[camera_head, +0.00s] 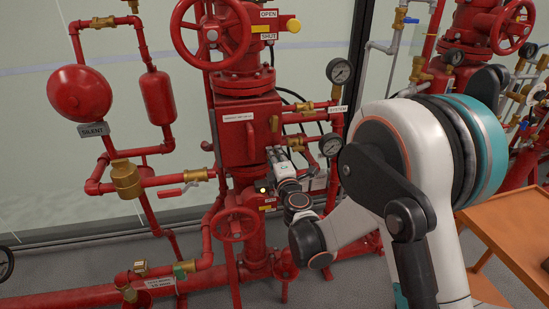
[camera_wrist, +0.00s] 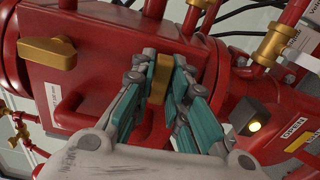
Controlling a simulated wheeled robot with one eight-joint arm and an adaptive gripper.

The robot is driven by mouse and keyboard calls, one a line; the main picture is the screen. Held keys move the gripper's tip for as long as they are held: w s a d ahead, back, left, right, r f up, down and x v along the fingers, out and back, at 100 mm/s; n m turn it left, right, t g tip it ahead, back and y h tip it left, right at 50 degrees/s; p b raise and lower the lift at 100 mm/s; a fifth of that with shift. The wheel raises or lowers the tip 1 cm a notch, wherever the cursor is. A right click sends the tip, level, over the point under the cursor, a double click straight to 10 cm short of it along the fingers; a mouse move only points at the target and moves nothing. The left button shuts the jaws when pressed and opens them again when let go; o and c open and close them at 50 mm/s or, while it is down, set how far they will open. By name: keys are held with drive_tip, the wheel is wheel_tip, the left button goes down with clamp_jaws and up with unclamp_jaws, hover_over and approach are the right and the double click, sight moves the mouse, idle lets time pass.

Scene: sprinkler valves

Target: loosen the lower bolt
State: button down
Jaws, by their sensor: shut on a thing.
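The red valve box (camera_head: 248,145) has a front cover that fills much of the wrist view (camera_wrist: 95,75). The lower bolt (camera_wrist: 160,80) is a brass-coloured block on this cover, seen between my fingers. A second brass-coloured bolt (camera_wrist: 47,52) sits apart on the left of the cover in the wrist view, with nothing touching it. My gripper (camera_wrist: 163,75) is shut on the lower bolt, with a teal and grey finger on each side. In the head view my gripper (camera_head: 276,157) is against the box's lower right, and the bolt is hidden.
A red handwheel (camera_head: 237,224) and a lit yellow lamp (camera_head: 262,190) are below the box. Brass-fitted pipes and gauges (camera_head: 332,145) stand close on the right. An orange cart (camera_head: 510,225) is at the far right. A dark knob (camera_wrist: 252,115) is near my right finger.

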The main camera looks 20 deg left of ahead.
drive_tip(key=n, duration=0.3)
drive_tip(key=shift+b, duration=0.35)
drive_tip(key=shift+f+n+b, duration=0.1)
drive_tip(key=shift+n+b, duration=0.25)
drive_tip(key=shift+n, duration=1.35)
